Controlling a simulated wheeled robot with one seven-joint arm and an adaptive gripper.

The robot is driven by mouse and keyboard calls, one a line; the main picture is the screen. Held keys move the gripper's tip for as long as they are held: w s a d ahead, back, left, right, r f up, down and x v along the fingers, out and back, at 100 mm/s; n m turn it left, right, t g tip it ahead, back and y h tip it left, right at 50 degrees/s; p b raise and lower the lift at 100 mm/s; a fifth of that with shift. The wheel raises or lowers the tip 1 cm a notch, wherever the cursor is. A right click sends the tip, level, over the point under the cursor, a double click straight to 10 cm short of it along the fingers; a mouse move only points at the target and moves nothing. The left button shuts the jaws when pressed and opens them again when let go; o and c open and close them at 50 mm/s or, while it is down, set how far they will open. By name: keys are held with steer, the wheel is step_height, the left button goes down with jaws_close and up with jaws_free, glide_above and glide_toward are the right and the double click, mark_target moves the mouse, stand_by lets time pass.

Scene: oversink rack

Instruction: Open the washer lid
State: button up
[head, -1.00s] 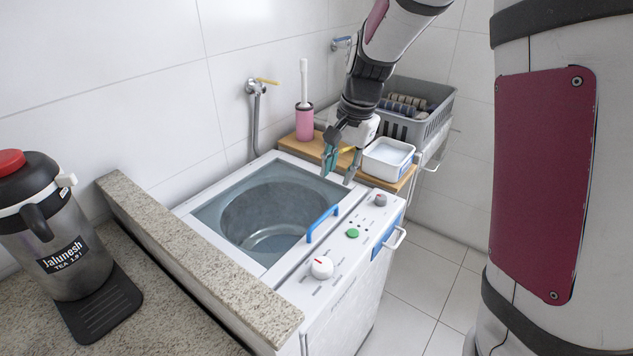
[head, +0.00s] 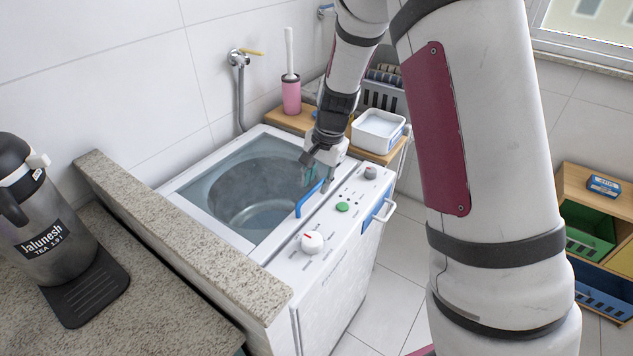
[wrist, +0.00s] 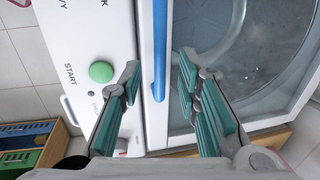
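The white washer (head: 335,262) stands beside the stone ledge. Its lid, a see-through pane (head: 199,192) in a white frame, lies flat and shut over the drum. A blue bar handle (head: 308,203) runs along the lid's edge near the controls; in the wrist view the handle (wrist: 160,40) stands upright in the picture. My gripper (head: 319,181) is low over the handle's far end. In the wrist view my gripper (wrist: 158,76) is open, one teal finger each side of the handle's line. Neither finger visibly touches it. The arm partly hides the handle's far end in the head view.
A control panel with a white knob (head: 312,242) and green button (head: 342,207) borders the lid. A white tub (head: 378,131) and pink brush holder (head: 291,95) stand on a wooden board behind.

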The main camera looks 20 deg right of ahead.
steer(key=shift+w+f, duration=0.1)
steer(key=shift+f, duration=0.4)
jaws_close()
